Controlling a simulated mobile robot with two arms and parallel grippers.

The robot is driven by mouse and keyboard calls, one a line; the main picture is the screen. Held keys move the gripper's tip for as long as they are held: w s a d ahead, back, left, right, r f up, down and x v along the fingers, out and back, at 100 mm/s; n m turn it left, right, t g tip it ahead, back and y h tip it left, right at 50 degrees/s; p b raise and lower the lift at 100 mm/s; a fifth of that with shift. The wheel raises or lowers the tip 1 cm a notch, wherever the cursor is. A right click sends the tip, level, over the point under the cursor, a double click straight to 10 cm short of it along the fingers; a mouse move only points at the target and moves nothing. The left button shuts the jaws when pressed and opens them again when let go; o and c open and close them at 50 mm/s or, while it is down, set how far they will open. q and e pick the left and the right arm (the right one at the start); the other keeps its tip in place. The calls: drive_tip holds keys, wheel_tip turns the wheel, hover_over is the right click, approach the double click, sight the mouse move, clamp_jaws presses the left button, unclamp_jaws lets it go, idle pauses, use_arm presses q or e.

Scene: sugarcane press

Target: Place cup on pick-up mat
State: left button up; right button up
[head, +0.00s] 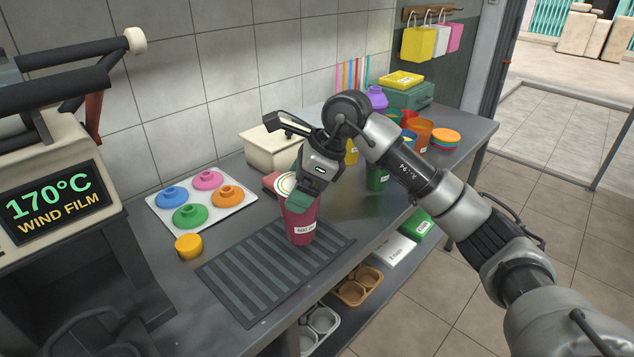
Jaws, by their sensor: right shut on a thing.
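A dark pink cup (299,226) with a white label stands upright at the far part of the pick-up mat (262,273), a dark grey striped mat on the steel counter. I cannot tell whether its base touches the mat. My right gripper (298,198) is shut on the cup near its top, coming from above and behind. The gripper hides part of the rim and a pale disc there. My left gripper is not in view.
A white tray (240,218) with colored lids and a yellow lid (188,246) lie left of the mat. A sealing machine (50,190) stands at the left. A beige box (270,149), a green cup (377,178) and other cups are behind. The mat's near part is clear.

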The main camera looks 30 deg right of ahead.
drive_tip(key=w+x, duration=0.2)
drive_tip(key=x, duration=0.7)
drive_tip(key=shift+r+p, duration=0.25)
drive_tip(key=shift+p, duration=0.2)
drive_tip(key=shift+f, duration=0.2)
drive_tip(key=o, duration=1.3)
drive_tip(key=shift+s, duration=0.1)
drive_tip(key=shift+r, duration=0.1)
drive_tip(key=v, duration=1.2)
drive_tip(key=shift+r, duration=0.1)
